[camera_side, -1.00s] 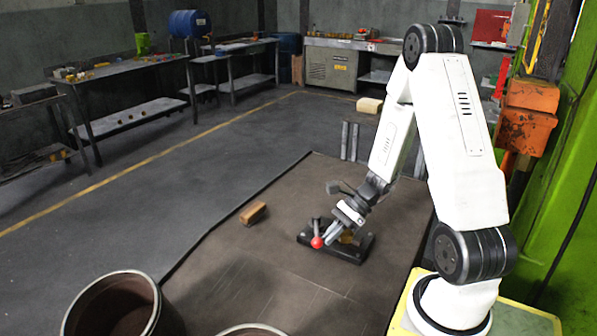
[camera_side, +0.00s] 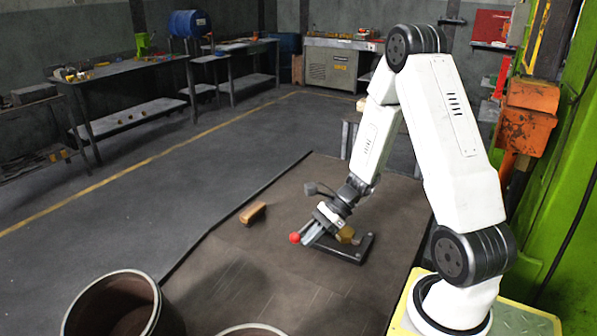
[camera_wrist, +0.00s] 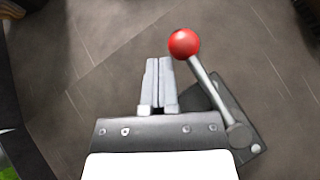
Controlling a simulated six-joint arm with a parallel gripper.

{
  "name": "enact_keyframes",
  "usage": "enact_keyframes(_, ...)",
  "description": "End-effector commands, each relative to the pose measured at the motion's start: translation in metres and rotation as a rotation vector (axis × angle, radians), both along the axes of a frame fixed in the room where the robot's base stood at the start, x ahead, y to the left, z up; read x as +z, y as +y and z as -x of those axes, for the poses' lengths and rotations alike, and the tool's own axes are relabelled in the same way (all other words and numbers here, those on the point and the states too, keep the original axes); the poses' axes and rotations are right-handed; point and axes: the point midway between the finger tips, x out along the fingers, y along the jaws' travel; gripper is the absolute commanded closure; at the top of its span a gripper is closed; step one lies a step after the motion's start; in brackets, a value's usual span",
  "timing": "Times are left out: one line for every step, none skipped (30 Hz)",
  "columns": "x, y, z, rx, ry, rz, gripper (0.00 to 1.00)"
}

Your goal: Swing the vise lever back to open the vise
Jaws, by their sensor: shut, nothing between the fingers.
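The vise lever has a red ball knob (camera_side: 295,238) on a grey rod. The knob sticks out past the left end of the dark vise base (camera_side: 352,251). In the wrist view the knob (camera_wrist: 184,43) is just right of my fingertips, and the lever rod (camera_wrist: 206,85) runs down to its pivot at lower right. My gripper (camera_side: 307,238) is shut and empty, with its fingers beside the lever; I cannot tell whether they touch it. A brass-coloured piece (camera_side: 346,234) sits at the vise, partly hidden behind my gripper.
A brown block (camera_side: 252,213) lies on the dark mat (camera_side: 232,262), left of the vise. A round open drum (camera_side: 115,310) stands at the front left. Benches stand at the back. The mat around the vise is mostly clear.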

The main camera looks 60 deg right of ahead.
Motion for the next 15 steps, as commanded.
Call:
enact_keyframes(0.0,0.002,-0.002,-0.04,0.001,0.0,1.0)
enact_keyframes(0.0,0.002,-0.004,-0.064,0.001,0.0,1.0)
enact_keyframes(0.0,0.003,-0.007,-0.094,0.001,0.001,1.0)
enact_keyframes(0.0,0.003,-0.009,-0.119,0.0,0.001,1.0)
enact_keyframes(0.0,0.003,-0.011,-0.128,-0.001,0.002,1.0)
enact_keyframes(0.0,0.003,-0.014,-0.123,-0.002,0.002,1.0)
enact_keyframes(0.0,0.004,-0.016,-0.123,-0.002,0.002,1.0)
enact_keyframes(0.0,0.004,-0.018,-0.122,-0.001,0.002,1.0)
enact_keyframes(0.0,0.005,-0.021,-0.122,-0.001,0.002,1.0)
enact_keyframes(0.0,0.005,-0.023,-0.121,-0.001,0.002,1.0)
enact_keyframes(0.0,0.005,-0.025,-0.122,-0.002,0.003,1.0)
enact_keyframes(0.0,0.005,-0.028,-0.122,-0.002,0.003,1.0)
enact_keyframes(0.0,0.005,-0.03,-0.122,-0.001,0.002,1.0)
enact_keyframes(0.0,0.004,-0.032,-0.122,-0.001,0.002,1.0)
enact_keyframes(0.0,0.004,-0.035,-0.122,-0.001,0.002,1.0)
